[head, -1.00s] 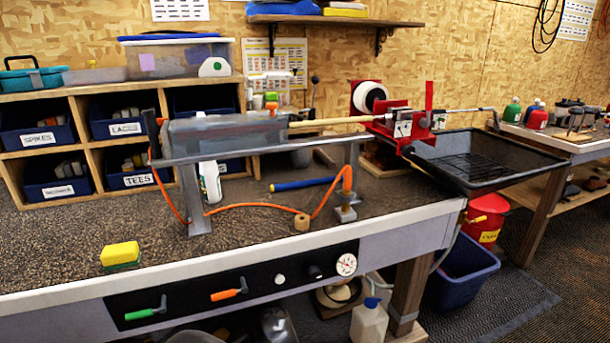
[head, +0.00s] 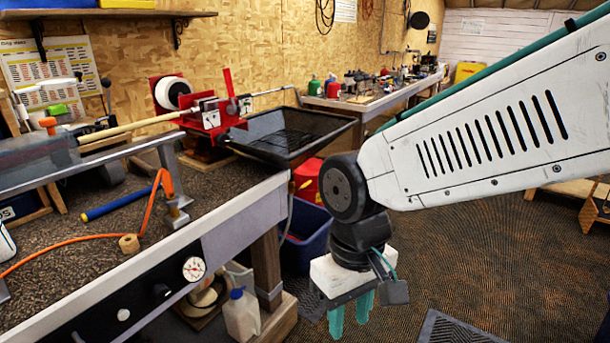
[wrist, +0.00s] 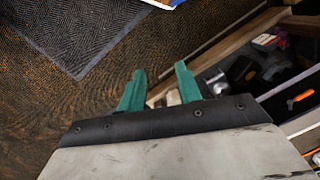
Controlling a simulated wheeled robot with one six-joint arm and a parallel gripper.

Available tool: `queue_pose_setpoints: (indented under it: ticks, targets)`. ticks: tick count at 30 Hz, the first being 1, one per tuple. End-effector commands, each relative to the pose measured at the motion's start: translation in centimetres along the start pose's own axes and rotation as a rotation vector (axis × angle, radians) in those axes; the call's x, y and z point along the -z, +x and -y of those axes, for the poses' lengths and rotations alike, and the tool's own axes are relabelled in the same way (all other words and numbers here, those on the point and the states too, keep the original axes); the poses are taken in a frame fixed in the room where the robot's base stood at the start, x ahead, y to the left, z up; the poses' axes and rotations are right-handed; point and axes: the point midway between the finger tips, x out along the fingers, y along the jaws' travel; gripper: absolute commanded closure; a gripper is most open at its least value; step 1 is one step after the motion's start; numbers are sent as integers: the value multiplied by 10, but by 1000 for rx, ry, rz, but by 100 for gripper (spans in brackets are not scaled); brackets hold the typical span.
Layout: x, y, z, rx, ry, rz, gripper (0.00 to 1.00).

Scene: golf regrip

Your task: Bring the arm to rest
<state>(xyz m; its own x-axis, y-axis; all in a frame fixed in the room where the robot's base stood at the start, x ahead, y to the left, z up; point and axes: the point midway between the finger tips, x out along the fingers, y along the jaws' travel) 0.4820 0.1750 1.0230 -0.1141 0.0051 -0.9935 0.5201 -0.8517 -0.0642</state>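My arm reaches in from the right of the head view and bends down at a black wrist joint. My gripper (head: 350,308) hangs below it, pointing down, with two teal fingers. In the wrist view my gripper (wrist: 159,90) shows its two fingers apart with nothing between them. It is over the floor side of the bench, clear of the benchtop and touching nothing that I can see.
The workbench (head: 225,212) is on the left, with a black tray (head: 285,135) at its right end. A blue bin (head: 306,228) and a red can (head: 308,178) stand on the floor behind my gripper. Dark patterned floor (head: 480,255) lies open at right.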

Motion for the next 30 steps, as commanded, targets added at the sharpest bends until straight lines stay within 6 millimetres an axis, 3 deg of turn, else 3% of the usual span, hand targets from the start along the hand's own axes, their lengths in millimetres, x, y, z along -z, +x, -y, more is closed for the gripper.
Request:
queue_pose_setpoints:
  ticks: [1,6,9,12,18,30]
  targets:
    - [-22,-12,-23,-5,40,2,66]
    - [-93,-35,-80,-28,179,1,66]
    - [-127,-44,-102,-41,291,-46,66]
    - [-148,-53,-119,-54,398,-126,66]
    - [-166,-69,-136,-72,531,-220,66]
    - [-167,-69,-139,-71,551,-221,66]
